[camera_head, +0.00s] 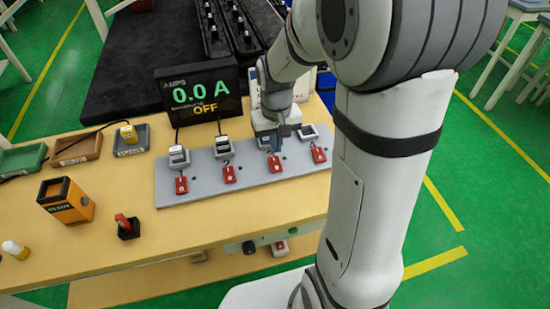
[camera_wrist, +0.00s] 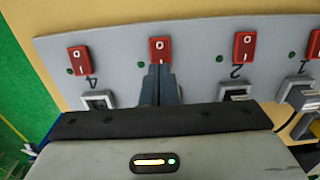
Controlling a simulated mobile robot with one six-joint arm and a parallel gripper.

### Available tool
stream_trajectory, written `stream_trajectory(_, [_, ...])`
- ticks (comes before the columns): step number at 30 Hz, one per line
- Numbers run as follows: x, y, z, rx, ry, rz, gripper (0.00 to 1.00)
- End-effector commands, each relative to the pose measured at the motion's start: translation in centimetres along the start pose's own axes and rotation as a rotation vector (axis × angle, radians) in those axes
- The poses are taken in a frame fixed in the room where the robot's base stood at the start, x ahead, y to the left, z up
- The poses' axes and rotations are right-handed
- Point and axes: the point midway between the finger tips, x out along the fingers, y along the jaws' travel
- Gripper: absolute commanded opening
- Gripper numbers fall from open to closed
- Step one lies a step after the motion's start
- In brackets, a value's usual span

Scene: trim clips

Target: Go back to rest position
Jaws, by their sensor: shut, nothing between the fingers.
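My gripper (camera_head: 276,143) is shut and empty, over the grey switch panel (camera_head: 198,193) on the wooden table. In the wrist view its fingertips (camera_wrist: 160,72) point at the lower edge of a red rocker switch (camera_wrist: 162,50). I cannot tell whether they touch it. The panel carries a row of red switches, each with a socket behind it. The wrist view shows printed numbers, with 4 and 2 legible. The socket behind the switch at my fingers is mostly hidden by the gripper.
A black display (camera_head: 200,93) reading "0.0 A OFF" stands behind the panel. An orange box (camera_head: 66,201), a small red-topped device (camera_head: 126,226) and several trays lie to the left. A black surface (camera_head: 140,60) with dark strips is behind. Bare table lies before the panel.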

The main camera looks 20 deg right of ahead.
Motion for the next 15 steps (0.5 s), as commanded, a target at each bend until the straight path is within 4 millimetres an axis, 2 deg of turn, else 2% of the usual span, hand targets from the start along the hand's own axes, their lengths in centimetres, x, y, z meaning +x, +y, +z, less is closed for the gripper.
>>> stream_trajectory(3, [-0.99,0.01,-0.02,0.000,0.001,0.000,0.00])
stream_trajectory(15, [-0.91,0.02,0.00,0.000,0.000,0.000,0.00])
